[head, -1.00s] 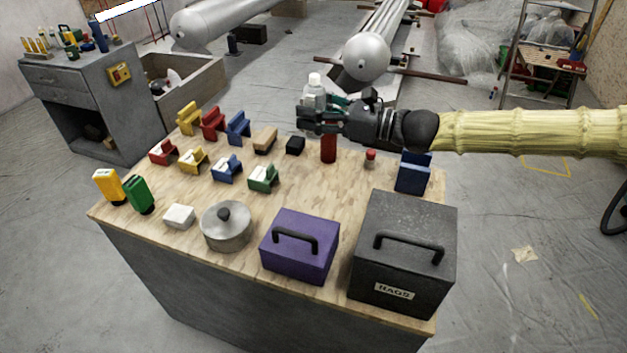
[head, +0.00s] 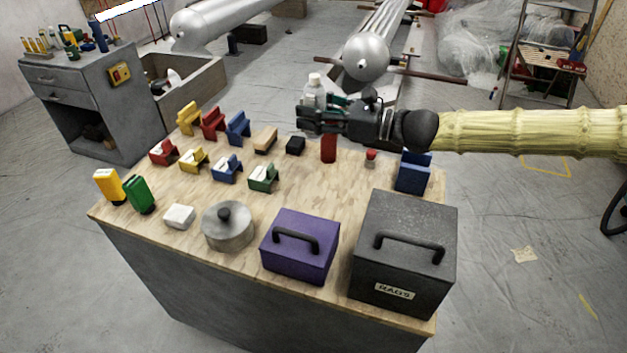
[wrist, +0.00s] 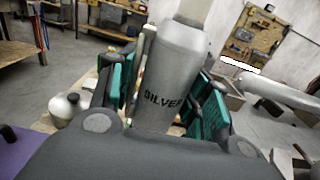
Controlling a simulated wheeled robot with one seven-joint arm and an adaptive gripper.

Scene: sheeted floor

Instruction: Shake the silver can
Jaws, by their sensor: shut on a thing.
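The silver can (wrist: 168,80) stands between the teal-padded fingers of my gripper (wrist: 165,95) in the wrist view, with "SILVER" printed on its side. In the head view my gripper (head: 325,115) is shut on the can, and the can's pale top (head: 314,82) shows above the fingers. The can looks roughly upright, held above the far side of the workbench (head: 205,200). Its lower part is hidden by the gripper. A red can (head: 328,150) stands on the bench just below my gripper.
A small red-topped item (head: 370,158) and a blue block (head: 412,172) stand to the right. A purple box (head: 300,245), a black rags box (head: 405,250) and a round lidded pot (head: 228,226) stand in front. Several coloured holders fill the left side.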

